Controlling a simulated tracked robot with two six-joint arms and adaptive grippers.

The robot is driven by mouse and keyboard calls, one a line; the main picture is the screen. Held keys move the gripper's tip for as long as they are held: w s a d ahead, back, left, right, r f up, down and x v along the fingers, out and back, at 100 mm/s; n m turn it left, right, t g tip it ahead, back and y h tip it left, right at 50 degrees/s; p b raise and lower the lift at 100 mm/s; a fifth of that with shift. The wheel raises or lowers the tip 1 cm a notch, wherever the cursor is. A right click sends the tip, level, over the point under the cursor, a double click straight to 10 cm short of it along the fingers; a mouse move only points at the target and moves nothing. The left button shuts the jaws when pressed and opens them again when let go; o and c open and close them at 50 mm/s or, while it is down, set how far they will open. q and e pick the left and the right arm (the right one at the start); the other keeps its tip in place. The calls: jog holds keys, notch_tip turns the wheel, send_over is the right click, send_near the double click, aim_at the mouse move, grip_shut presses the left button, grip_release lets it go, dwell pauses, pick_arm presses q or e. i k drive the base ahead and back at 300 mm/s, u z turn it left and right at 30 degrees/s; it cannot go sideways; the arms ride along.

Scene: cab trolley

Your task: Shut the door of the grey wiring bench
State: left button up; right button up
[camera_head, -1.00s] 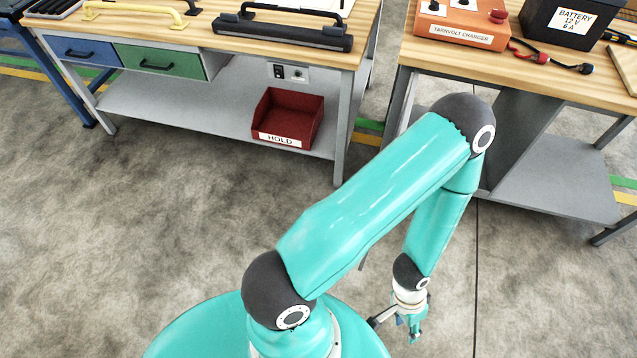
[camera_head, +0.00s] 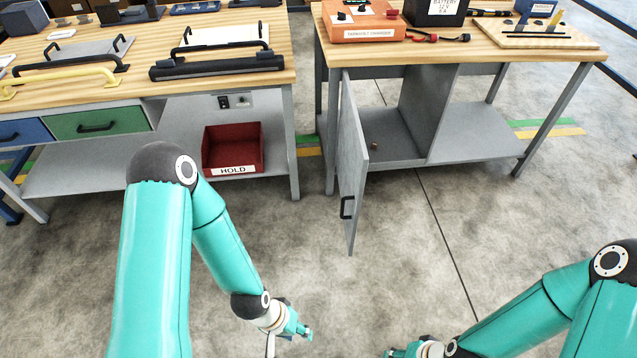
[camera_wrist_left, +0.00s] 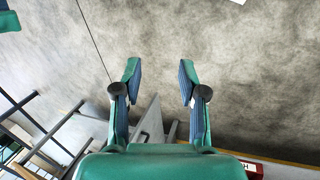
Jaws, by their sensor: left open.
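The grey wiring bench (camera_head: 476,115) stands on the right in the head view, with a wooden top and a grey cabinet below. Its grey door (camera_head: 352,150) stands open, swung out toward me and seen almost edge-on. A black handle (camera_head: 347,207) sits low on the door. My left gripper (camera_head: 303,334) is open and empty, low in front of the door and to its left, apart from it. In the left wrist view its two fingers (camera_wrist_left: 159,70) are spread over bare floor. My right gripper (camera_head: 392,352) is at the bottom edge, partly cut off.
A second bench (camera_head: 75,190) on the left holds a red HOLD bin (camera_head: 233,150) on its lower shelf. An orange charger (camera_head: 361,22) and a black battery (camera_head: 434,12) stand on the wiring bench. Bare floor (camera_head: 395,240) is free around the door. A small object (camera_head: 375,146) lies inside the cabinet.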

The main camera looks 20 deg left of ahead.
aim_at(352, 162)
jog(key=u, duration=0.2)
jog(key=k, duration=0.55)
jog(key=z, duration=0.55)
jog(key=i, duration=1.6)
jog(key=u, duration=0.05)
